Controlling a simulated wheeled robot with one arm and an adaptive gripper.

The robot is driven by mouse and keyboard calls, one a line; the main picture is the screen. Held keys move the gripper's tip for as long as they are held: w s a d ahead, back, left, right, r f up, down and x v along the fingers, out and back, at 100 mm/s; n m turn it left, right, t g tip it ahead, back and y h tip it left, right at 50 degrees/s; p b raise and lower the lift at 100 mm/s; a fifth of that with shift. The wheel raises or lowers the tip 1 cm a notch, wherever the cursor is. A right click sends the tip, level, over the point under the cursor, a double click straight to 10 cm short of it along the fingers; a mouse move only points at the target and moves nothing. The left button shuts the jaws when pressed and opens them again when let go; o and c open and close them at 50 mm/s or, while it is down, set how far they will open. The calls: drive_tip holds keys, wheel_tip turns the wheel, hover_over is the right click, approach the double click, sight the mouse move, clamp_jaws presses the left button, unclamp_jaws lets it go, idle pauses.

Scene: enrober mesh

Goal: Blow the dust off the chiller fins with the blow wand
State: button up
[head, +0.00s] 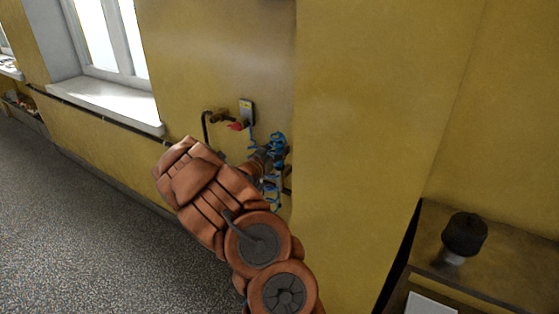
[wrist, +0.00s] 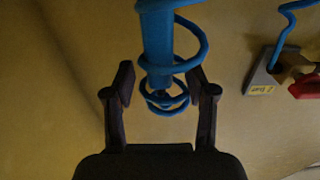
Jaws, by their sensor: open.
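A blue wand-like body (wrist: 157,45) with a blue coiled hose (wrist: 204,45) around it hangs near the yellow wall in the wrist view. My gripper (wrist: 160,88) is open, with one dark finger on each side of the lower coils. No finger visibly touches the blue body; how deep it sits between the fingers is hard to tell. In the head view the blue coil (head: 276,140) shows at the end of my arm, against the wall, and my gripper is mostly hidden there. No chiller fins can be made out in either view.
Beside the coil on the wall are a plate (head: 246,112) and a red-handled valve (head: 236,126); the red handle (wrist: 305,88) also shows in the wrist view. A wall pillar (head: 345,150) stands right of my arm. A dark-capped object (head: 464,234) sits on a bench. The left floor (head: 80,210) is clear.

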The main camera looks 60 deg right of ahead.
drive_tip(key=shift+d, duration=1.05)
clamp_jaws()
